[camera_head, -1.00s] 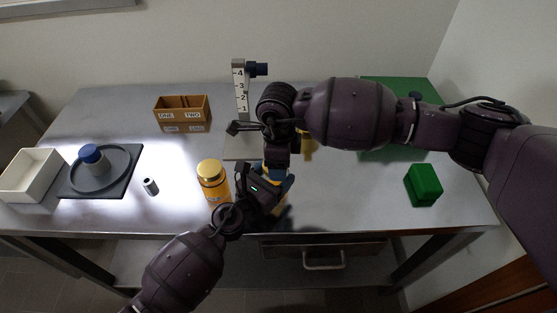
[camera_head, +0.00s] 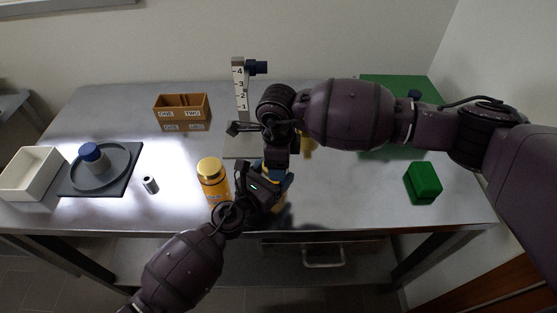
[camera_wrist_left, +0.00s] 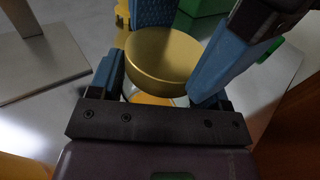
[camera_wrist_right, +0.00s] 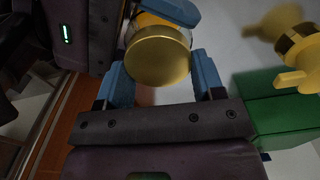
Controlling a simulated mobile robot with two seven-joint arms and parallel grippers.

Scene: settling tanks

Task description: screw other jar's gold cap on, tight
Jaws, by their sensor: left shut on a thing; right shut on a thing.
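The jar in hand has a gold cap (camera_wrist_left: 162,55) on top and orange contents (camera_wrist_left: 152,99) in clear glass below. My left gripper (camera_wrist_left: 165,85) is shut around this jar below the cap. My right gripper (camera_wrist_right: 160,75) is shut on the gold cap, which also shows between its blue fingers in the right wrist view (camera_wrist_right: 158,62). I cannot tell how far the cap is seated on its thread. In the head view both grippers meet near the table's front middle and hide most of this jar. Another orange jar (camera_head: 214,188) with a gold cap stands upright left of them.
A stand with a numbered scale (camera_head: 240,90) is behind the grippers. A brown two-part box (camera_head: 182,112), a small metal cylinder (camera_head: 150,185), a dark plate (camera_head: 126,182) and a white tray (camera_head: 30,172) lie left. A green box (camera_head: 423,184) is right. A yellow fitting (camera_wrist_right: 290,50) is near the right gripper.

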